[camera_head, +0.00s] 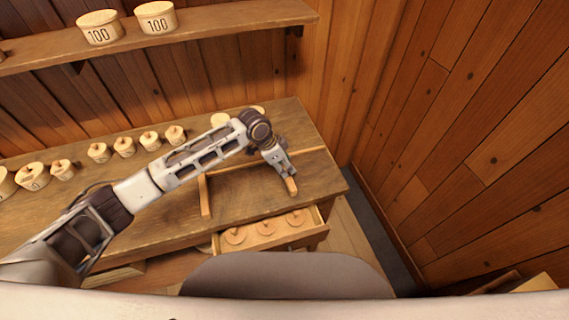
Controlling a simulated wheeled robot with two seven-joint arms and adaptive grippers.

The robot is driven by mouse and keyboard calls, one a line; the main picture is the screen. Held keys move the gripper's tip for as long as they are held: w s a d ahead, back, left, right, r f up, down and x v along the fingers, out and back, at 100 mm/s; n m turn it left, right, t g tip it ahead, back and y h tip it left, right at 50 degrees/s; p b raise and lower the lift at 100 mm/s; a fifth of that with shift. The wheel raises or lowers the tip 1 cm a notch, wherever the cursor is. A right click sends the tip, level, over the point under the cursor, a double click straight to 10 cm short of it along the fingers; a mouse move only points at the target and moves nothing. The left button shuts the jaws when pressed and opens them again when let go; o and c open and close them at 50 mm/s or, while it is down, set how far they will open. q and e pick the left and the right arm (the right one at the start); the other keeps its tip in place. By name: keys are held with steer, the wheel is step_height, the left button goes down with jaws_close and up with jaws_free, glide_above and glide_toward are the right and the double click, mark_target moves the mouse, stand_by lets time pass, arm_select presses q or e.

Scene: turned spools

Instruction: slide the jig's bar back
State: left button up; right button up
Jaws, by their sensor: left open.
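The jig lies on the right part of the wooden table (250,218). I see a short left strip (205,196) and a long thin strip (311,153) running across behind it. A short light wooden piece (291,187) shows at my left gripper's tip; I take it for the jig's bar, but cannot be sure. My left gripper (287,173) points down over the jig, open, at the upper end of this piece. Whether the fingers touch it or stand around it cannot be told. The arm hides part of the jig. My right gripper is out of view.
An open drawer (318,231) at the table's front right holds three round knobbed pieces. Several small spools (124,147) stand along the table's left and back. Two tubs marked 100 (156,17) sit on the shelf (215,20). A plank wall (480,130) bounds the right.

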arm_select(q)
jaws_close()
steer(key=shift+d, duration=0.15)
steer(key=shift+w+d, duration=0.25)
steer(key=shift+d, duration=0.45)
steer(key=w+d, duration=0.1)
steer(key=d, duration=0.3)
steer(key=w+d+b, duration=0.1)
steer(key=w+d, duration=0.1)
steer(key=d, duration=0.3)
steer(key=w+d, duration=0.1)
steer(key=d, duration=0.3)
steer(key=shift+w+d+b, duration=0.2)
steer(key=shift+d+b, duration=0.05)
steer(key=shift+b, duration=0.15)
steer(key=shift+w+d, duration=0.25)
steer(key=shift+d, duration=0.55)
steer(key=shift+r, duration=0.1)
steer(key=shift+d, duration=0.1)
